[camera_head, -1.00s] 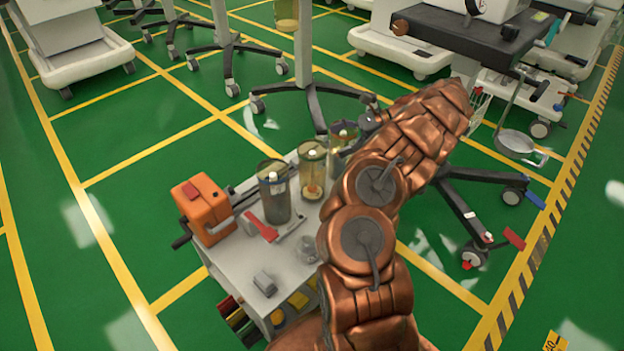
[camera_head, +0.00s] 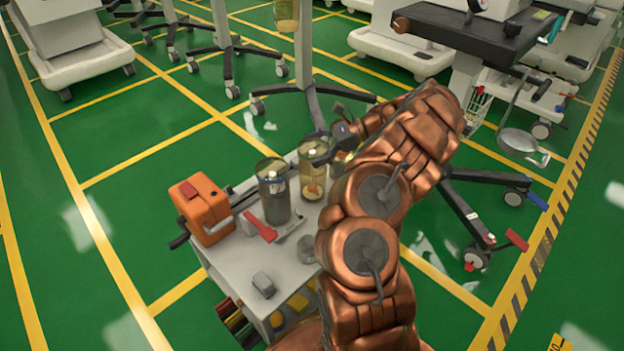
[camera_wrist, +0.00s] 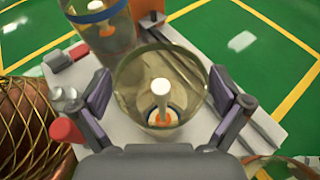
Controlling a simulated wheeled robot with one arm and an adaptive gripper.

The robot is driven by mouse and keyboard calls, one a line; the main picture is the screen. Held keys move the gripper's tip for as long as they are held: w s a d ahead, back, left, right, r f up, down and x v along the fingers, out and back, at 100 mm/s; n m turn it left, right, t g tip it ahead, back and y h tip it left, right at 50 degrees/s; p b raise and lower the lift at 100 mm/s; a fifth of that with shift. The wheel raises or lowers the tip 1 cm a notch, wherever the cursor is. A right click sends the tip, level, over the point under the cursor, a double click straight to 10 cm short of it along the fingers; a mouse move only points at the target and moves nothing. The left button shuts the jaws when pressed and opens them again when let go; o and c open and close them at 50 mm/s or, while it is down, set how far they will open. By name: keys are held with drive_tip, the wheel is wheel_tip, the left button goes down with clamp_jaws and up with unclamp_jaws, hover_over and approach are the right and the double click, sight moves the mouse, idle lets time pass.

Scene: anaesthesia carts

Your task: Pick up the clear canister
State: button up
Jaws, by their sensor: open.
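A clear canister (camera_head: 312,172) with an orange piece and a white stem inside stands on the grey cart top (camera_head: 238,262) in the head view. In the wrist view a clear canister (camera_wrist: 160,100) with a white stem and orange base sits between my open fingers. My gripper (camera_head: 330,148) is at the upper part of the canister in the head view; the wrist view shows my gripper (camera_wrist: 160,95) with one finger on each side. Whether the pads touch the wall, I cannot tell. A second, darker canister (camera_head: 274,192) stands to the left.
An orange box (camera_head: 202,208) stands at the cart's left end. A red-handled tool (camera_head: 260,226) and a small grey block (camera_head: 263,285) lie on the top. A pole stand (camera_head: 303,55) rises behind the cart. Green floor is open to the left.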

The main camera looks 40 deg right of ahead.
drive_tip(key=c, duration=1.7)
